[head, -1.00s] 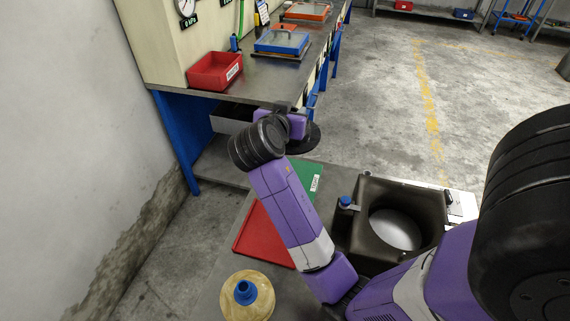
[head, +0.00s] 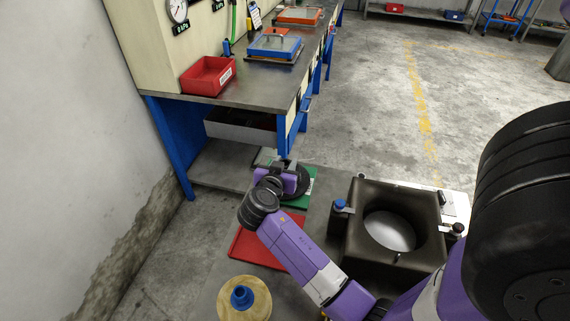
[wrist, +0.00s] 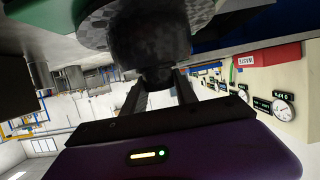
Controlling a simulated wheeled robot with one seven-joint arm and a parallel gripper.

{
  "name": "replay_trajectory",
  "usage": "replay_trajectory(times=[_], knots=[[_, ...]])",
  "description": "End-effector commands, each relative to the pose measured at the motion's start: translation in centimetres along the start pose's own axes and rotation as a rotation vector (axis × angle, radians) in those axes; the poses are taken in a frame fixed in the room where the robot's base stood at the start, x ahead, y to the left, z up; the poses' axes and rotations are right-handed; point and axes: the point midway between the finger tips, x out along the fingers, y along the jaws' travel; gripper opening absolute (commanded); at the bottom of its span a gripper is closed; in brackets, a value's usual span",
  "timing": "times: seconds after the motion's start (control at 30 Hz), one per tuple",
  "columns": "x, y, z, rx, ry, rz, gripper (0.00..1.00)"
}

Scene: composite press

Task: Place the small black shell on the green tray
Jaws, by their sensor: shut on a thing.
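My gripper (wrist: 160,88) is shut on the small black shell (wrist: 150,45), whose dark body sits between the two fingers in the wrist view. A speckled round edge spreads out beyond it. In the head view the shell shows as a dark disc (head: 303,182) beside my purple wrist. It is over the green tray (head: 297,203), most of which is covered by my gripper and the shell. Green also shows at the upper left of the wrist view (wrist: 38,11). I cannot tell whether the shell touches the tray.
A red tray (head: 250,247) lies just in front of the green one. A dark mould block (head: 372,258) with a round opening stands to the right. A wooden disc with a blue knob (head: 243,298) is at the front. A blue-legged bench (head: 262,92) stands behind.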

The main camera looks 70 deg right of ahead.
Motion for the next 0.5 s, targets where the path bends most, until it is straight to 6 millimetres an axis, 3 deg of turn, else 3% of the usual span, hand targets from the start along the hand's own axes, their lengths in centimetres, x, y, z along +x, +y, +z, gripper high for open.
replay_trajectory(times=[0.47,0.5], knots=[[0.28,-0.03,0.73,0.001,0.002,-0.001,0.00],[0.23,-0.01,0.63,0.001,0.001,0.000,0.42]])
